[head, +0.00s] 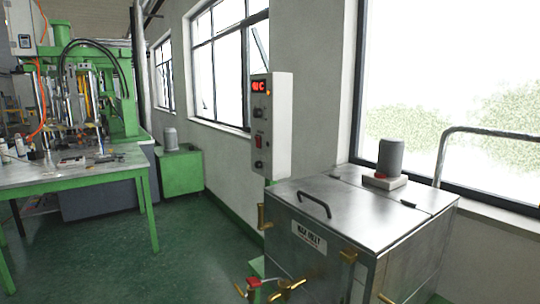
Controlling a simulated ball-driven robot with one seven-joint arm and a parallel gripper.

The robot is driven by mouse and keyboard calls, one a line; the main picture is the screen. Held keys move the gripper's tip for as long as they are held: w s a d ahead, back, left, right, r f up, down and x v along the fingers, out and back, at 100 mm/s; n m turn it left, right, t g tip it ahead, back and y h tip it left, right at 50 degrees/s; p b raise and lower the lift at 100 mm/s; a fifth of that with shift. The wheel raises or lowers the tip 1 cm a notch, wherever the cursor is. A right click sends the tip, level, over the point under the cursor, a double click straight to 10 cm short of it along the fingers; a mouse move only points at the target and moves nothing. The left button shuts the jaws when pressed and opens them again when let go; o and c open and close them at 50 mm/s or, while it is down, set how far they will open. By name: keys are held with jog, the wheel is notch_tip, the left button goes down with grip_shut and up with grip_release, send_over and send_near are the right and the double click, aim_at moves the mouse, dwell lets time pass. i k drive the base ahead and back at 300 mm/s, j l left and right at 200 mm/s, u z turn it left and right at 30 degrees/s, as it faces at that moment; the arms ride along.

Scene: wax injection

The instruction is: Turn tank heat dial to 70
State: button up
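A white control box (271,128) stands upright at the middle of the head view, behind the left corner of the tank. Its red display (258,87) is lit; the digits are too small to read surely. A dark dial (258,113) sits below the display. A red switch (259,141) and another dark knob (258,165) are under it. Which knob is the heat dial, and its setting, I cannot tell. The metal wax tank (340,222) has a closed lid with a black handle (315,203). My gripper is not in view.
Brass valves, one with a red handle (253,283), stick out from the tank's front. A grey motor (390,158) stands on the lid. A green-framed table (75,178) with tools is at left. Open green floor (185,245) lies between.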

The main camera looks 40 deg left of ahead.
aim_at(258, 112)
jog(key=i+j, duration=0.1)
jog(key=j, duration=0.25)
jog(key=i+j, duration=0.15)
jog(key=j, duration=0.25)
jog(key=i+j, duration=0.1)
jog(key=j, duration=0.25)
jog(key=i+j, duration=0.15)
jog(key=j, duration=0.2)
